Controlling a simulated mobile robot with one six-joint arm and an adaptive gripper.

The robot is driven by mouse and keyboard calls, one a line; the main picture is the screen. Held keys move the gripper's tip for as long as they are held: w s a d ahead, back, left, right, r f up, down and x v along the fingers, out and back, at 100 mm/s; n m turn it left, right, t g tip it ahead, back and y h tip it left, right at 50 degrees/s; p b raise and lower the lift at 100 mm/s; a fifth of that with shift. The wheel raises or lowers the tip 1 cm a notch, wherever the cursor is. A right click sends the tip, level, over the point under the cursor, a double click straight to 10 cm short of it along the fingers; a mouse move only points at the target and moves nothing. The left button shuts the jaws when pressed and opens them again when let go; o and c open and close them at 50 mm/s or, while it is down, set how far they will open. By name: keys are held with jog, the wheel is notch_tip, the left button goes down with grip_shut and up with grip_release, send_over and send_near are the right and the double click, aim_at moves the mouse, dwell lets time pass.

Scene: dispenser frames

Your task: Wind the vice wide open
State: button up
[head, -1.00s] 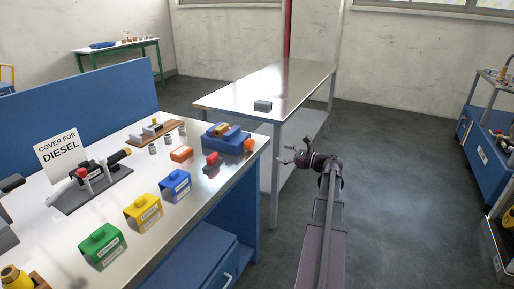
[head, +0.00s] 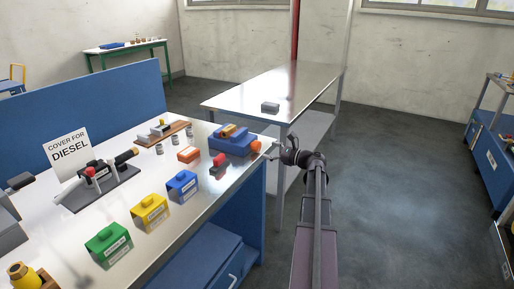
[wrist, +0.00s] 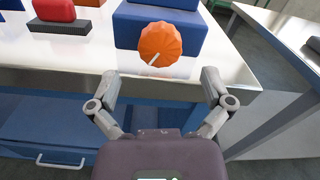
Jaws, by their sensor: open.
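The blue vice (head: 232,143) sits at the near right corner of the steel-topped workbench. A yellow-brown piece (head: 228,131) shows at its top; I cannot tell how far apart its jaws are. Its round orange knob (head: 256,147) faces my gripper (head: 272,151). In the wrist view the ribbed orange knob (wrist: 160,43) has a white pointer line slanting to lower left, in front of the blue vice body (wrist: 185,18). My gripper (wrist: 160,84) is open and empty. Its fingers are spread to either side below the knob and apart from it.
A red-topped dark block (head: 220,164), an orange block (head: 189,154) and blue (head: 183,185), yellow (head: 150,211) and green (head: 108,242) boxes stand on the bench. A second steel table (head: 300,85) is behind.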

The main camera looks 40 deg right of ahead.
aim_at(259, 147)
jog(key=shift+x, duration=2.8)
jog(key=shift+s, duration=0.1)
jog(key=c, duration=1.1)
